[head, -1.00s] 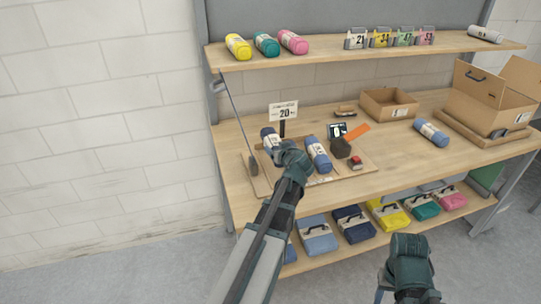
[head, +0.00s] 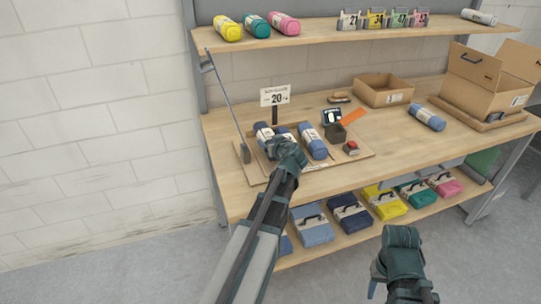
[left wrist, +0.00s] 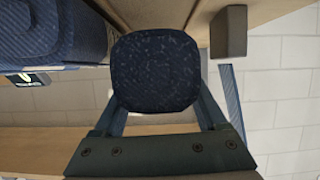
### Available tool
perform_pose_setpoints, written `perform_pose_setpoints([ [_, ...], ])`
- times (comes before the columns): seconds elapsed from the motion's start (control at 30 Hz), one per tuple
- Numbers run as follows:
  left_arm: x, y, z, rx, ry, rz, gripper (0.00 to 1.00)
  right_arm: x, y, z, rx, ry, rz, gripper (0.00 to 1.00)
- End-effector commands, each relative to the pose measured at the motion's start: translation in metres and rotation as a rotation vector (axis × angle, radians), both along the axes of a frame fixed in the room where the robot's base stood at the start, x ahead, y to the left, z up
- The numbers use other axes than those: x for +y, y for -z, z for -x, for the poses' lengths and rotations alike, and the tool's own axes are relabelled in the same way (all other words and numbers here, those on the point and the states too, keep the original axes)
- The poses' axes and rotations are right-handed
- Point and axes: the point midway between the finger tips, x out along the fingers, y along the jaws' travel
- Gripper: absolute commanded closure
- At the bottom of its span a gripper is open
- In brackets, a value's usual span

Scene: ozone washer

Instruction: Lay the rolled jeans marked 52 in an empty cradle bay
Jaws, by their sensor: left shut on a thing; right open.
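My left gripper (head: 288,152) is shut on a dark blue jeans roll (left wrist: 155,72), seen end-on between the fingers in the left wrist view. In the head view this roll (head: 284,133) shows between two other blue rolls, one to the left (head: 263,134) and one to the right (head: 313,142), at the wooden cradle board (head: 352,160). I cannot tell if the held roll touches the cradle. No mark 52 is readable, and the bay under my gripper is hidden. My right gripper (head: 402,238) is open and empty in front of the bench.
A sign reading 20 (head: 275,97) stands behind the rolls. A small display (head: 332,117) and a dark block with an orange strip (head: 337,132) are to the right. Another blue roll (head: 427,117) lies farther right. Cardboard boxes (head: 383,91) stand at the back.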

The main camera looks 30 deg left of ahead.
Motion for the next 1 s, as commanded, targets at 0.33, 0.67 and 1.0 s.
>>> perform_pose_setpoints([
  [0.33,0.0,0.031,0.0,0.0,0.0,-0.001,1.0,0.0,0.031,0.0,0.0,0.0,0.0,0.5],
  [0.67,0.0,0.036,0.0,0.0,0.0,-0.001,1.0,0.0,0.036,0.0,0.0,0.0,0.0,0.5],
  [1.0,0.0,0.039,0.0,0.0,0.0,0.0,0.13,0.0,0.039,0.0,0.0,0.0,0.0,0.5],
])
